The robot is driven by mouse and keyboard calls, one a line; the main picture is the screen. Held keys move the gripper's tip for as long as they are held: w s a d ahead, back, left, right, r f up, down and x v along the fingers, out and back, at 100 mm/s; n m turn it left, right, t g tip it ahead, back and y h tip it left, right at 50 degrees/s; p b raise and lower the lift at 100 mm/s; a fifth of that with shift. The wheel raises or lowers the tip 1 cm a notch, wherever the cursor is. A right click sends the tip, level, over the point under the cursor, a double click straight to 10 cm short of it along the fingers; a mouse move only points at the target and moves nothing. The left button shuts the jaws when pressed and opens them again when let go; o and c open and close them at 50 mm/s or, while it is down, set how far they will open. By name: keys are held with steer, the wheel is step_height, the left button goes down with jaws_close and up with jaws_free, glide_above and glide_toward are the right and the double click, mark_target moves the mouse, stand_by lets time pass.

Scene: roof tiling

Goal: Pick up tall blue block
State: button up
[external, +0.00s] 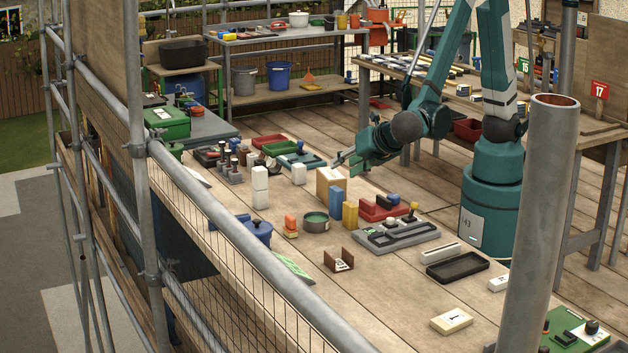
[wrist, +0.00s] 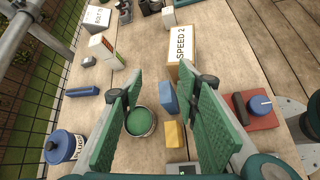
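The tall blue block (external: 336,202) stands upright on the wooden deck, left of a yellow block (external: 350,215) and in front of a tan box. In the wrist view the blue block (wrist: 168,97) shows in the gap between my fingers, with the yellow block (wrist: 174,134) just below it. My gripper (external: 347,160) is above the blocks in the external view, apart from them. In the wrist view my gripper (wrist: 164,88) is open, with its green pads wide apart and nothing between them.
A green-topped round tin (wrist: 140,121) lies near the left finger. A box marked SPEED 2 (wrist: 182,45) stands beyond the block. A red tray with a blue knob (wrist: 258,108) is at right. Another blue block (wrist: 82,92) lies flat at left. A blue pot (wrist: 62,146) stands lower left.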

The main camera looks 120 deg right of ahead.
mark_target(341, 192)
steer(key=a+f+h, duration=0.1)
steer(key=f, duration=0.1)
steer(key=w+a+f+n+h+b, duration=0.1)
steer(key=a+f+n+g+h, duration=0.1)
steer(key=f, duration=0.1)
steer(key=shift+w+f, duration=0.2)
steer(key=shift+f, duration=0.1)
steer(key=shift+s+a+f+n+g+h+b, duration=0.1)
steer(key=shift+a+f+n+g+h+b, duration=0.15)
steer(key=shift+f, duration=0.3)
steer(key=shift+s+a+f+n+g+h+b, duration=0.15)
steer(key=shift+a+f+h+b, duration=0.15)
steer(key=shift+f, duration=0.2)
steer(key=shift+w, duration=0.1)
steer(key=shift+x, duration=1.25)
steer(key=shift+b+x, duration=0.85)
steer(key=shift+x, duration=1.75)
steer(key=shift+w, duration=0.15)
steer(key=shift+c, duration=0.3)
steer(key=c, duration=0.9)
